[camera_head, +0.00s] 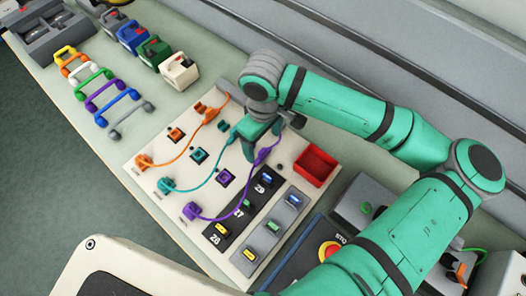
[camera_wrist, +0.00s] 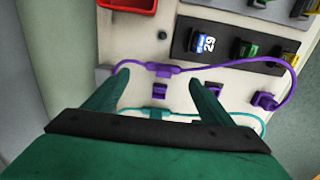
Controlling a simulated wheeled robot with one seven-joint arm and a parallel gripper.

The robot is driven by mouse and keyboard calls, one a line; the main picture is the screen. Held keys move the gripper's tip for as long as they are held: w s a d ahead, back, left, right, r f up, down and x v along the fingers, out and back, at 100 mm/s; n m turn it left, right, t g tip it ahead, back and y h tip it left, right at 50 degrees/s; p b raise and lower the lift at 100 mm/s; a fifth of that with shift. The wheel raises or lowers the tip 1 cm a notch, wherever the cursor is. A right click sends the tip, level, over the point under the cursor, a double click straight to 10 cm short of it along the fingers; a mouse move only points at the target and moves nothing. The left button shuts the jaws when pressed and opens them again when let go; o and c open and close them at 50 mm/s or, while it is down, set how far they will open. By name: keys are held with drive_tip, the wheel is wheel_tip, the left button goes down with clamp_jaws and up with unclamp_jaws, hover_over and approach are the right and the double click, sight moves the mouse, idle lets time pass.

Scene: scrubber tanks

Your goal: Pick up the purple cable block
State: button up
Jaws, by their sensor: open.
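The cable runs to a purple plug (camera_head: 190,211), which also shows in the wrist view (camera_wrist: 265,101). In the head view my gripper partly covers the block.
A purple socket (camera_head: 226,178) sits near the block. Teal (camera_head: 165,185) and orange (camera_head: 143,161) cable plugs lie on the same board. A red tray (camera_head: 316,165) stands right of the block. Numbered modules (camera_head: 241,212) lie in front. Coloured handles (camera_head: 105,95) are at the left.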

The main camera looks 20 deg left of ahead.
sight(263, 152)
drive_tip(key=shift+s+d+f, duration=0.1)
drive_tip(key=shift+s+f, duration=0.05)
drive_tip(key=shift+f, duration=1.3)
drive_tip(key=shift+s+d+f, duration=0.1)
drive_tip(key=shift+s+f, duration=0.05)
drive_tip(key=shift+f, duration=1.25)
drive_tip(key=shift+s, duration=0.1)
drive_tip(key=shift+c, duration=1.1)
drive_tip(key=c, duration=1)
